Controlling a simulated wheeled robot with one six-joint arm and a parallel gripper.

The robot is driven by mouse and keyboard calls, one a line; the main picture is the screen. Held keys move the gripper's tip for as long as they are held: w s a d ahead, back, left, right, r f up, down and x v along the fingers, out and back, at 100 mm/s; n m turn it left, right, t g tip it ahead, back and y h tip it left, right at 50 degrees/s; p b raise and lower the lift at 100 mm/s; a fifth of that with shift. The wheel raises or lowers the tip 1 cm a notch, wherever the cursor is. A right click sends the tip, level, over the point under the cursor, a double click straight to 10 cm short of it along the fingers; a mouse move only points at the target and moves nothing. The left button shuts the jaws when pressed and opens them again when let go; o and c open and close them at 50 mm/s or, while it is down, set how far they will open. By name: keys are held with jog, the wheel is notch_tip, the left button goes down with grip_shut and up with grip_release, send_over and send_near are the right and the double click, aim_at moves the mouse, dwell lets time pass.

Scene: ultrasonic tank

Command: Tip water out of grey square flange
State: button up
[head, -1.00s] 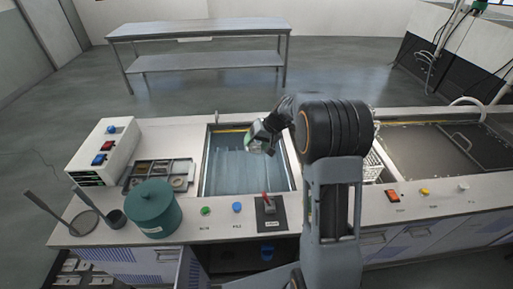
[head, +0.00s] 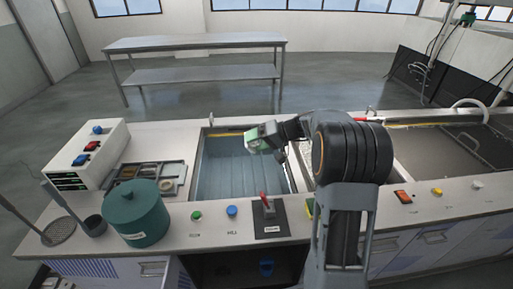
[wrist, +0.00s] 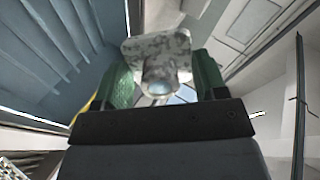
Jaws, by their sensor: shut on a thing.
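The grey square flange (wrist: 158,48) shows in the wrist view as a mottled square plate with a round neck (wrist: 160,78) facing the camera. My gripper (wrist: 163,85) is shut on it, with green pads on either side. In the head view my gripper (head: 262,138) is above the far right part of the tank (head: 203,170), and the flange is small and partly hidden in its jaws. The flange looks tilted, lying on its side. Whether water is in its neck cannot be told. The tank holds bluish water (head: 235,175).
A tray of small parts (head: 181,189) and a teal lidded pot (head: 138,212) stand left of the tank. A white control box (head: 92,155) is at the far left. A lever switch (head: 268,206) is on the front edge. Another basin (head: 450,155) is at right.

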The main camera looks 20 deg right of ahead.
jog(key=shift+d+f+n+t+y+b, duration=0.25)
jog(key=shift+y+b, duration=0.6)
jog(key=shift+b, duration=1.05)
jog(key=shift+a+f+n+t+y+b, duration=0.1)
jog(key=shift+f+t+y+b, duration=0.25)
jog(key=shift+y+b, duration=1.05)
jog(key=shift+d+f+n+t+y+b, duration=0.1)
jog(key=shift+f+n+t+y+b, duration=0.2)
jog(key=shift+b, duration=2.05)
jog(key=y+b, duration=0.1)
jog(key=b, duration=0.1)
jog(key=shift+a+f+y+b, duration=0.1)
jog(key=shift+f+y+b, duration=0.05)
jog(key=shift+y+b, duration=0.2)
jog(key=shift+y+b, duration=0.4)
jog(key=shift+b, duration=0.05)
